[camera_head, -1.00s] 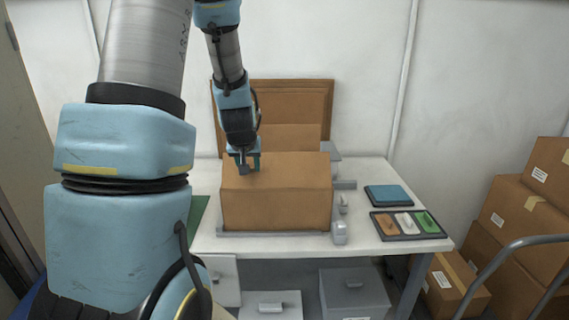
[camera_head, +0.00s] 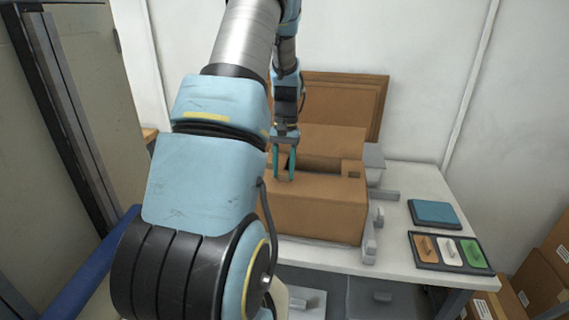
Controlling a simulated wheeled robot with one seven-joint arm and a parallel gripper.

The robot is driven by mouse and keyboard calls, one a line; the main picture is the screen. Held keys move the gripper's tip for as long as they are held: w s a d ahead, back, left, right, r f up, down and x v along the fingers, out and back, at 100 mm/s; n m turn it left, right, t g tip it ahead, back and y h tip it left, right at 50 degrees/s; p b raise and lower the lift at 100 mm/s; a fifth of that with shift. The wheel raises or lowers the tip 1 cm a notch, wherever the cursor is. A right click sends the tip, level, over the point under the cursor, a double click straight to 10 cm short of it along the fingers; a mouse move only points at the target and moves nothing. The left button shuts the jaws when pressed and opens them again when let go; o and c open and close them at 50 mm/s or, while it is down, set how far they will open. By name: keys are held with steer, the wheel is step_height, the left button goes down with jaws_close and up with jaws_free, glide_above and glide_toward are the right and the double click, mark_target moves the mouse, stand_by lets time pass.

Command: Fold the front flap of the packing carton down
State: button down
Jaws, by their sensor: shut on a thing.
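The brown packing carton (camera_head: 315,220) sits on the white table, its plain front face towards me. Its front flap (camera_head: 330,188) lies along the near top edge, with a dark gap behind it. Another brown carton panel (camera_head: 335,140) stands behind the gap. My gripper (camera_head: 284,174) points down from above, left of the carton's middle. Its two teal fingers are shut on the front flap near its far edge. The exact contact is small and hard to see. My arm hides the carton's left end.
A larger brown panel (camera_head: 360,95) leans at the wall. Grey holders (camera_head: 370,235) flank the carton's right side. A blue pad (camera_head: 435,213) and a dark tray (camera_head: 450,252) with orange, white and green pieces lie right. Cartons (camera_head: 540,290) stand at far right.

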steer(key=shift+w+f+g, duration=0.15)
steer(key=shift+f+g, duration=0.15)
stand_by(0.4)
steer(key=shift+c, duration=2)
jaws_free()
steer(key=shift+r, duration=0.1)
steer(key=b+v, duration=0.3)
steer(key=v, duration=0.7)
steer(key=shift+r+b, duration=0.3)
steer(key=shift+r, duration=0.05)
steer(key=shift+w+d, duration=0.1)
steer(key=shift+w, duration=0.05)
steer(key=s+f+t, duration=0.2)
steer(key=s+f, duration=0.1)
steer(key=s, duration=0.8)
steer(key=s+a+f+t+b, duration=0.1)
steer(key=s+f+t, duration=0.1)
steer(key=s, duration=0.9)
steer(key=shift+f, duration=0.4)
